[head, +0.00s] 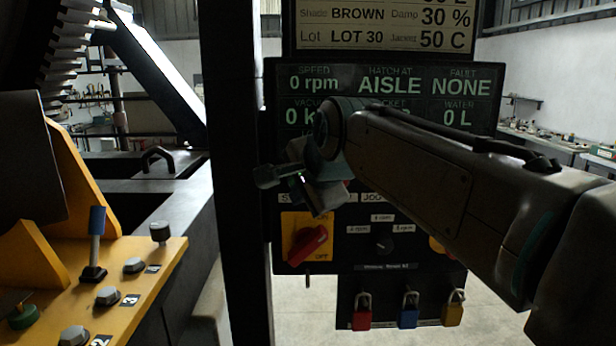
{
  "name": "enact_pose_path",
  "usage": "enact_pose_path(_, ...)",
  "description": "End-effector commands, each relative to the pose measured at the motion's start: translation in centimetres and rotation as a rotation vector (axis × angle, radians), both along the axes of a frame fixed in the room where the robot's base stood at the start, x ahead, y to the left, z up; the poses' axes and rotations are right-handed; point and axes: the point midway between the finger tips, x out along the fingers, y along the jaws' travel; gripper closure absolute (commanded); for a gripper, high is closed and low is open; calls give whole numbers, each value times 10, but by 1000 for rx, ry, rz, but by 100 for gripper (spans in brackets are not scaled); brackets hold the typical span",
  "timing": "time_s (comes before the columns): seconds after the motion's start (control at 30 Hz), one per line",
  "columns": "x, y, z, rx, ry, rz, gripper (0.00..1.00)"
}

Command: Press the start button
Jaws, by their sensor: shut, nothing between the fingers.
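A dark control panel (355,255) hangs behind my arm. My gripper (318,192) is shut and empty in front of its left middle part. A label beginning with "S" shows partly beside the gripper, and a "JOG" label is to its right. I cannot make out a start button; my gripper and arm cover the area around these labels. The panel's screen (312,82) reads speed 0 rpm, hatch at AISLE, fault NONE and water 0 L. I cannot tell whether the gripper touches the panel.
A red rotary switch (308,243) on a yellow plate sits below the gripper. Red (361,318), blue (408,317) and yellow (453,314) padlocks hang lower. A yellow console (135,285) with a blue lever (97,222) stands left. A dark post (238,200) borders the panel.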

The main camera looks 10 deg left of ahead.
Motion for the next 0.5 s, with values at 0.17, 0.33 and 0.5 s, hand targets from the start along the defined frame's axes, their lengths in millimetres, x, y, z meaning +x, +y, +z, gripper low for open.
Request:
enact_pose_path(0.17, 22, 6, 2, 0, 2, 0, 100)
enact_pose_path(0.33, 35, 9, 2, 0, -1, 1, 100)
enact_pose_path(0.5, 39, 9, 1, 0, -1, 1, 100)
